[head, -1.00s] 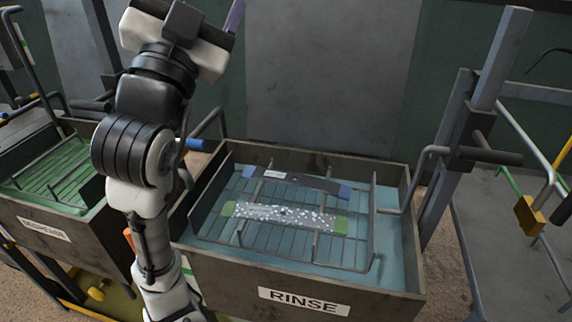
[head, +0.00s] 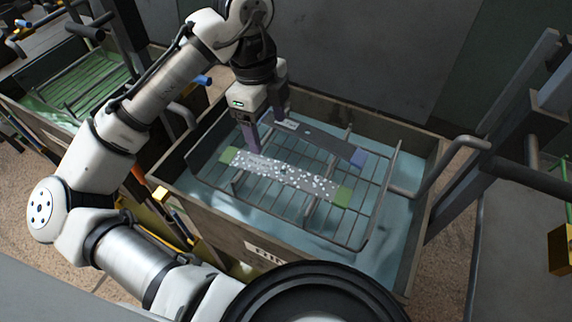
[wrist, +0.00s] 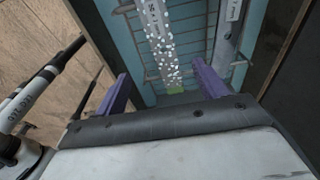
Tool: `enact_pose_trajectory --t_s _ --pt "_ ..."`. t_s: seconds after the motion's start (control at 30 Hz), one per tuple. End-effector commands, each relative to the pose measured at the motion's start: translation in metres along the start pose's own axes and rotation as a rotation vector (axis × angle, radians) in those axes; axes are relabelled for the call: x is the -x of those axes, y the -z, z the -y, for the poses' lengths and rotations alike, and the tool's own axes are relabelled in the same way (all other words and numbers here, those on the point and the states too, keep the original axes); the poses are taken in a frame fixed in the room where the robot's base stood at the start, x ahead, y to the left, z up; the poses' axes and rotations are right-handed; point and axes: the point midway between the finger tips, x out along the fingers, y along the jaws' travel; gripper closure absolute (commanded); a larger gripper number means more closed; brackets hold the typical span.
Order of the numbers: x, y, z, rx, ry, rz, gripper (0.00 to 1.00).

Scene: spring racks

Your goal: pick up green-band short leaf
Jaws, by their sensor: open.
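The green-band short leaf (head: 285,178) is a flat strip, speckled white on grey, with a green band at each end. It lies on the wire rack (head: 372,205) in the RINSE tank. In the wrist view the leaf (wrist: 160,38) runs up the picture between the fingers, one green end near my gripper body. My gripper (head: 266,135) is open, with purple fingers pointing down above the rack near the leaf's left part. In the wrist view my gripper (wrist: 161,72) has a finger on each side of the leaf. I cannot tell whether either finger touches it.
A dark leaf (head: 325,144) with a blue-violet end lies behind, roughly parallel and close; it also shows in the wrist view (wrist: 230,30). The RINSE tank walls (head: 410,140) surround the rack. A second tank with green liquid (head: 85,90) stands at left. A grey post (head: 500,120) rises at right.

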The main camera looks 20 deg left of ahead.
Motion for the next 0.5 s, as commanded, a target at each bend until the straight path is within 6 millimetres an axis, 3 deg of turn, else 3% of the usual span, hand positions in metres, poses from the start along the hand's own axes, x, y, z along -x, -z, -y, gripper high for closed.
enact_pose_trajectory --t_s 0.3,0.5 --pt "-0.059 0.002 0.001 0.001 0.003 -0.003 0.28" --pt "-0.073 0.003 0.002 0.000 0.006 -0.001 0.28"
